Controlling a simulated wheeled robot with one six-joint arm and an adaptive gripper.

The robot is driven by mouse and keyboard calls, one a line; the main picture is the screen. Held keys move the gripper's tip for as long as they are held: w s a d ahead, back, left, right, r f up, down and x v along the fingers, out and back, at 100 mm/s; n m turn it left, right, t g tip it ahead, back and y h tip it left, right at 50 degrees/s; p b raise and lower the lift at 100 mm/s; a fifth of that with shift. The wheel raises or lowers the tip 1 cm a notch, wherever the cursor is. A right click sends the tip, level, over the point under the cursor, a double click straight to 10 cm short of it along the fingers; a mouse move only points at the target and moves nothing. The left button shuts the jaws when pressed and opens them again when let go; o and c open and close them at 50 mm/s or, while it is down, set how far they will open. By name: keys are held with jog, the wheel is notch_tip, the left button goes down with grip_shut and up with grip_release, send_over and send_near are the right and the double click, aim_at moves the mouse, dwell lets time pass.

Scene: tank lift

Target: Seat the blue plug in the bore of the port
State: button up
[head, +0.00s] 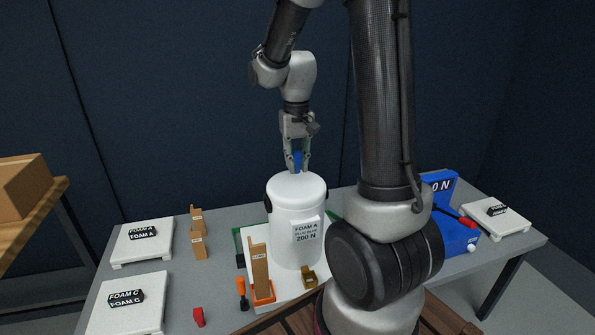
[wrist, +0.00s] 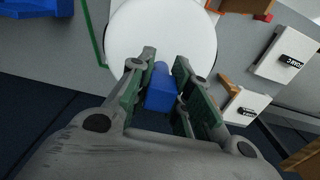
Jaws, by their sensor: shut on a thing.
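My gripper (head: 298,166) points down over the white tank (head: 297,210) labelled "FOAM A, 200 N" and is shut on the blue plug (head: 298,158). The plug also shows between the fingers in the wrist view (wrist: 161,92), over the round white tank top (wrist: 185,32). The plug's lower end is at or just above the tank top; I cannot tell whether it touches. No port bore is visible; the plug and fingers cover part of the top.
Foam pads A (head: 142,246) and C (head: 122,312) lie at left, with tan brackets (head: 198,242) beside them. An orange-based tan post (head: 260,272), a screwdriver (head: 241,291) and a red piece (head: 198,317) are in front. A blue device (head: 459,237) and another pad (head: 494,217) stand right.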

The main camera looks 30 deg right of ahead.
aim_at(296, 161)
jog(key=shift+f, duration=1.5)
jog(key=shift+f, duration=0.25)
jog(key=o, duration=0.9)
jog(key=shift+c, duration=0.2)
